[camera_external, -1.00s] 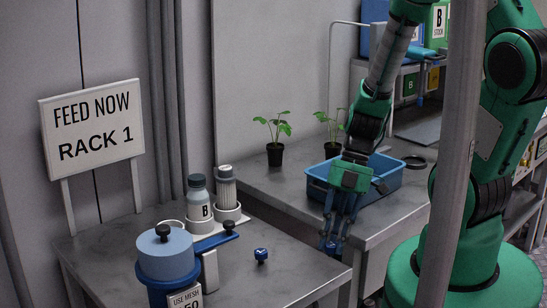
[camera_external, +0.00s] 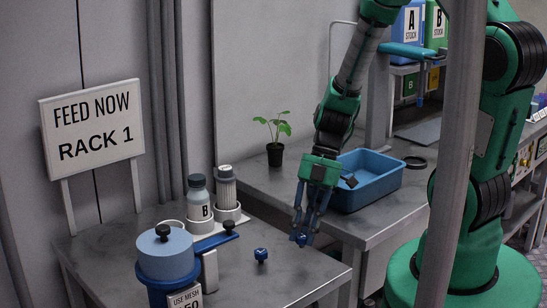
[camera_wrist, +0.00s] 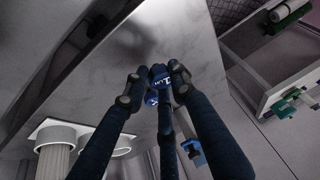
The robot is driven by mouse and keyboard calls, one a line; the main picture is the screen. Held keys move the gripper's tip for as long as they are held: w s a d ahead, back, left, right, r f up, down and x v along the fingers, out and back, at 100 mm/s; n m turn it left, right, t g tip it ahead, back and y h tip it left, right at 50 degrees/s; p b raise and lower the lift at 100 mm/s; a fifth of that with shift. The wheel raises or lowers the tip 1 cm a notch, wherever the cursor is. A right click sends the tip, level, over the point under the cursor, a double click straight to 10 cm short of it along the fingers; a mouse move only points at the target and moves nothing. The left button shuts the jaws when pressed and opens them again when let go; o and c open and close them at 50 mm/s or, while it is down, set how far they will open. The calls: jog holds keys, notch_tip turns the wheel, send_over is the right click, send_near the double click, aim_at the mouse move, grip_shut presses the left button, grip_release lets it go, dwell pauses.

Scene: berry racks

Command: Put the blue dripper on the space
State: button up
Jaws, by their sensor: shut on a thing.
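My gripper (camera_external: 302,232) is shut on a small blue dripper (camera_external: 301,241) and holds it above the right end of the front table (camera_external: 290,288). In the wrist view, the fingers (camera_wrist: 155,88) close around the dripper (camera_wrist: 159,74), whose white mark partly shows. The fingers hide much of its body. A second, similar blue dripper (camera_external: 261,254) stands on the front table, to the left of the held one. I cannot tell which spot is the named space.
A blue tray (camera_external: 385,190) and a potted seedling (camera_external: 275,152) stand on the back table. A bottle marked B (camera_external: 199,205), a ribbed cylinder (camera_external: 226,190) and a blue-lidded vessel (camera_external: 165,262) crowd the front table's left. A sign (camera_external: 93,130) reads FEED NOW RACK 1.

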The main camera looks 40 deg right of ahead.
aim_at(303, 242)
jog(key=shift+f+b, duration=0.5)
jog(key=shift+f, duration=1.25)
jog(key=shift+f, duration=0.15)
jog(key=o, duration=0.4)
jog(key=shift+c, duration=0.2)
jog(key=shift+o, duration=0.5)
jog(key=shift+r, duration=0.25)
jog(key=p+v, duration=0.2)
jog(key=v, duration=1)
jog(key=shift+p, duration=0.35)
